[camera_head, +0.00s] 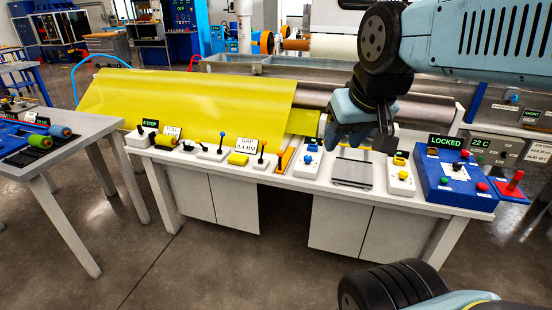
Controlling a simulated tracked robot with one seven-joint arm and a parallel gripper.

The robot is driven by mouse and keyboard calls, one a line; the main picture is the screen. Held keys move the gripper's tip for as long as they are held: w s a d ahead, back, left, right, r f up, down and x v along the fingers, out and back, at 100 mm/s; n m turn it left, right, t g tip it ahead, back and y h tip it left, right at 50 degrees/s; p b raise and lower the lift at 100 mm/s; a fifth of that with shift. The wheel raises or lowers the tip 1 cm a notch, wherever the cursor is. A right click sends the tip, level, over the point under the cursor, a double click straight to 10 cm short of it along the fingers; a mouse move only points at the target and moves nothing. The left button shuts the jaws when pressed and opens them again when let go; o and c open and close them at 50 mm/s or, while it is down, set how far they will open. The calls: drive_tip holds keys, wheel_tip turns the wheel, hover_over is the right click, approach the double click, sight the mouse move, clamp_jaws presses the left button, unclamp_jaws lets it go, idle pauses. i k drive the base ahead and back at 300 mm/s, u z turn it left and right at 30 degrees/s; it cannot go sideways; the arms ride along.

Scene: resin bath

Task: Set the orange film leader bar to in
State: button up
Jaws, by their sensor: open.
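The orange film leader bar (285,158) appears to be the slim orange strip on the white bench top, just left of a white box with a blue knob. A sheet of yellow film (190,97) lies over the roller behind it. My gripper (352,143) hangs over the bench to the right of the orange bar, apart from it, pointing down. It is open, and I see nothing held. My gripper hides part of the bench and roller behind it. The bar's markings are too small to read.
A grey plate (352,172) lies below my gripper. A blue control box (452,180) with a "LOCKED" display stands right. The floor in front is clear.

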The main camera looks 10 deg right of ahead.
sight(283, 163)
drive_tip(key=z, duration=0.4)
drive_tip(key=k, duration=0.1)
drive_tip(key=z, duration=0.2)
drive_tip(key=i, duration=1)
drive_tip(key=u, duration=1.45)
drive_tip(key=k, duration=0.5)
drive_tip(key=i, duration=0.5)
drive_tip(key=z, duration=0.15)
